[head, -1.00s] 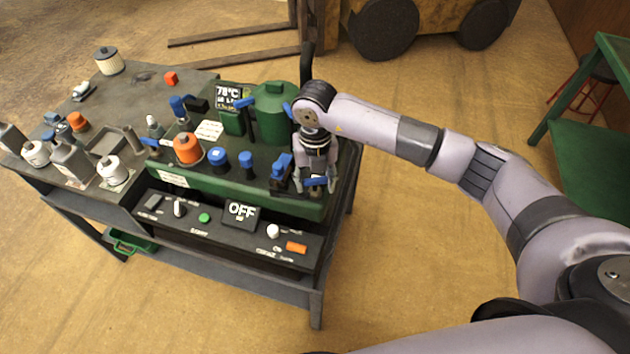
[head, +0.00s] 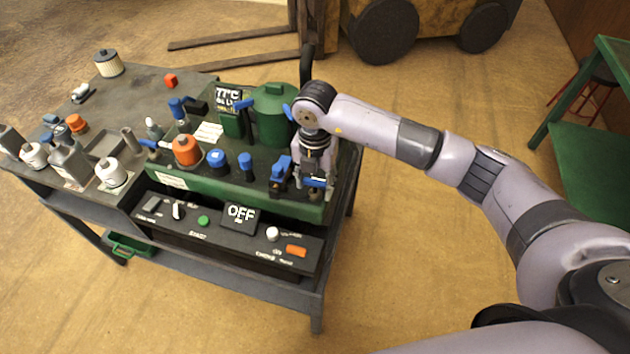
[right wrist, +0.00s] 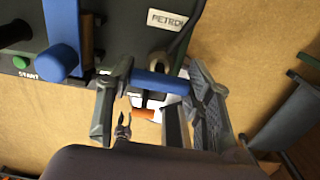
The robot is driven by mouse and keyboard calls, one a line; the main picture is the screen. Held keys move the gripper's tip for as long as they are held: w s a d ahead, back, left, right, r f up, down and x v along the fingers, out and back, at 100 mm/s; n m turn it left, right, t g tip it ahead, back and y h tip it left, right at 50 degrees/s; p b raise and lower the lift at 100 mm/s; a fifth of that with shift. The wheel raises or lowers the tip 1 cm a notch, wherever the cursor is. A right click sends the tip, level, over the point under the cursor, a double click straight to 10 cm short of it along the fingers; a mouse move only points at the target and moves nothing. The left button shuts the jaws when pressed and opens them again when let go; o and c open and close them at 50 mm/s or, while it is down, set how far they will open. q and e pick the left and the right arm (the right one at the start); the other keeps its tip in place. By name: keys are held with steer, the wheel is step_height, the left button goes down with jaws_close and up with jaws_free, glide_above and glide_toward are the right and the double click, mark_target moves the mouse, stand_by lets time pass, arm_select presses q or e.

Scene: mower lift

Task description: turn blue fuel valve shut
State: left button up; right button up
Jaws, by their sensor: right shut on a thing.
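The blue fuel valve handle (head: 317,183) is a short blue bar at the right front corner of the green mower unit (head: 235,183). It lies across, roughly left to right in the head view. My right gripper (head: 316,190) comes down over it from above, fingers pointing down. In the right wrist view the blue handle (right wrist: 160,82) spans the gap between the two fingers of my right gripper (right wrist: 157,104), which are shut on its ends. A label reading "PETROL" (right wrist: 168,20) is beside it. The valve body is mostly hidden. My left gripper is not in view.
Another blue lever (head: 281,167) stands just left of my right gripper. The panel display (head: 241,213) reads OFF. Bottles crowd the bench's left side. Open floor lies to the right.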

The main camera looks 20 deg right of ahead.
mark_target(315, 181)
steer(key=o, duration=1.2)
steer(key=shift+c, duration=0.2)
steer(key=shift+r, duration=0.1)
step_height(315, 181, up, 12)
